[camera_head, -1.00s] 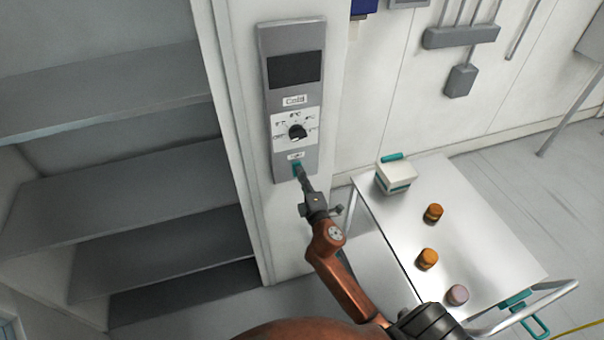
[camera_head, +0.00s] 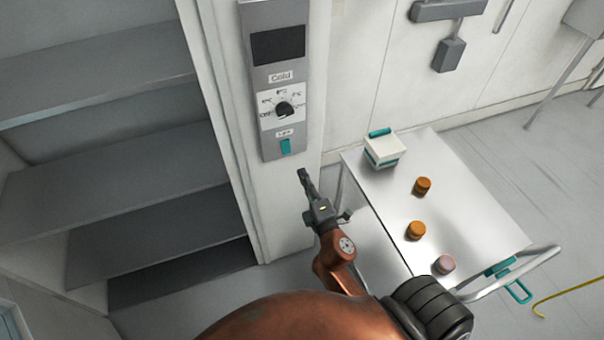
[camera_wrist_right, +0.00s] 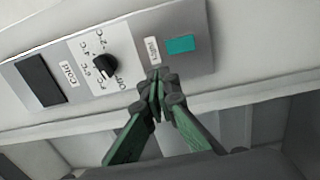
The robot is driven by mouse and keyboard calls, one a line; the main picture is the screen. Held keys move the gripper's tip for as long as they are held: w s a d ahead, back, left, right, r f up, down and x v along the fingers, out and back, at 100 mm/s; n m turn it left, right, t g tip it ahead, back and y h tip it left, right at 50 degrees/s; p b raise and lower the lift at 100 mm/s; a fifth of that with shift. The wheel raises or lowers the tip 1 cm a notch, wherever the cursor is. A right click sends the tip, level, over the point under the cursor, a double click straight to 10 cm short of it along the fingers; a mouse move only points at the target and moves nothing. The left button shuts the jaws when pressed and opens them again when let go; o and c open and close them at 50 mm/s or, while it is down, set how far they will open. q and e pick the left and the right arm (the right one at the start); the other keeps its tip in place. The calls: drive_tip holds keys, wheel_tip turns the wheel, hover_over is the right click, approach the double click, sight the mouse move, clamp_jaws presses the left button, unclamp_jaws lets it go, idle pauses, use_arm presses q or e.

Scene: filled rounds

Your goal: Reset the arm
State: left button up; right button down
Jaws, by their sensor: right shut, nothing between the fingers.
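My right arm (camera_head: 338,262) reaches up from the bottom of the head view. Its gripper (camera_head: 303,174) is shut and empty, just below and right of the grey control panel (camera_head: 270,140), apart from it. In the right wrist view the fingertips (camera_wrist_right: 157,78) meet in front of the panel (camera_wrist_right: 195,25). The panel has a dark screen (camera_head: 278,46), a black dial (camera_head: 284,109) under a "Cold" label, and a teal switch (camera_head: 286,147) at its lower end. The switch also shows in the wrist view (camera_wrist_right: 180,45), clear of the fingers. My left gripper is not in view.
Grey shelves (camera_head: 120,175) stand open at the left. A metal cart (camera_head: 465,205) at the right bears a white and teal box (camera_head: 385,152), two orange jars (camera_head: 422,186) and a pinkish jar (camera_head: 444,264). A yellow cable (camera_head: 570,291) lies on the floor at far right.

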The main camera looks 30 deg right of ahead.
idle(0.3)
wheel_tip(320, 180, down, 24)
drive_tip(key=w+m+g+y, duration=0.1)
drive_tip(key=m+g+y, duration=0.1)
drive_tip(key=g, duration=0.2)
drive_tip(key=s+f+m+g, duration=0.2)
drive_tip(key=s+f, duration=0.2)
drive_tip(key=f, duration=0.7)
drive_tip(key=s+f+m+g, duration=0.2)
drive_tip(key=s+f+g, duration=0.15)
drive_tip(key=f, duration=0.75)
drive_tip(key=s+f+m+g, duration=0.2)
drive_tip(key=s+f, duration=0.7)
drive_tip(key=s, duration=0.4)
drive_tip(key=s+f+m+g+y+b, duration=0.1)
drive_tip(key=s+f+m+g, duration=0.2)
drive_tip(key=s+f, duration=0.6)
drive_tip(key=s+f+m+g+y, duration=0.1)
drive_tip(key=s+f+m+g, duration=0.1)
drive_tip(key=s+f, duration=0.7)
drive_tip(key=s+m, duration=0.1)
drive_tip(key=s, duration=0.7)
drive_tip(key=shift+s+a+f+g, duration=0.15)
drive_tip(key=shift+s+f+g, duration=0.15)
drive_tip(key=shift+s+g, duration=0.05)
